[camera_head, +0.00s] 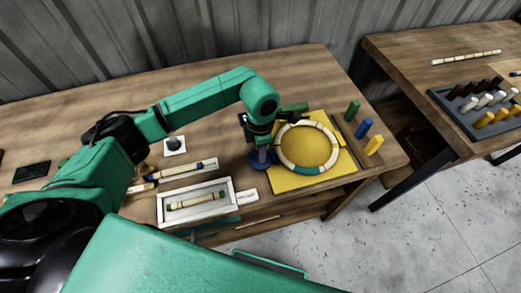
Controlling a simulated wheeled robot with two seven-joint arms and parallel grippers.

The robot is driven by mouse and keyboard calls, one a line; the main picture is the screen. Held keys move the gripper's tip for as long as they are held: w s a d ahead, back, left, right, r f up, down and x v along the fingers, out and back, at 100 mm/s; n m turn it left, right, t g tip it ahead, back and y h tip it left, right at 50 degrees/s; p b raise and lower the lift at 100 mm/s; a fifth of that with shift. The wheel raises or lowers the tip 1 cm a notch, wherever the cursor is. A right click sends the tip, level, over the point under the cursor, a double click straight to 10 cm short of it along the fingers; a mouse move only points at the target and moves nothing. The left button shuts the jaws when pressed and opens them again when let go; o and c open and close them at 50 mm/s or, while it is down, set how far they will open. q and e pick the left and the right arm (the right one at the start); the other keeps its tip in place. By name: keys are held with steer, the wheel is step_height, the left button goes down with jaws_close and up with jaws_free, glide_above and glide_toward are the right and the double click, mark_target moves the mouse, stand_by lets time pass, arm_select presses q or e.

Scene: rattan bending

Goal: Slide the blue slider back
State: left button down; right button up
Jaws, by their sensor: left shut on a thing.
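A blue piece (261,159), which I take to be the blue slider, stands at the left edge of a yellow board (331,170). My left gripper (262,146) comes down over it from above and is shut on it; the fingertips are small and partly hidden by my wrist. On the yellow board lies a pale segmented ring (334,147) with a teal section at its front. The ring is just right of my left gripper. My right gripper is not in view.
Upright green (352,110), blue (363,128) and yellow (374,146) blocks stand right of the board. A white tray (233,208) holding a rod lies front left. A second table (401,53) with a dark rack stands at the right, across a floor gap.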

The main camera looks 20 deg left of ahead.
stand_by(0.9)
arm_select(q)
steer(key=shift+a, duration=0.25)
steer(key=shift+s+a+b, duration=0.35)
steer(key=shift+s+a, duration=0.4)
steer(key=shift+a, duration=0.3)
steer(key=c, duration=0.9)
jaws_free()
steer(key=shift+d, duration=0.1)
steer(key=shift+o, duration=1.4)
steer(key=shift+s+a, duration=0.1)
steer(key=shift+a, duration=0.1)
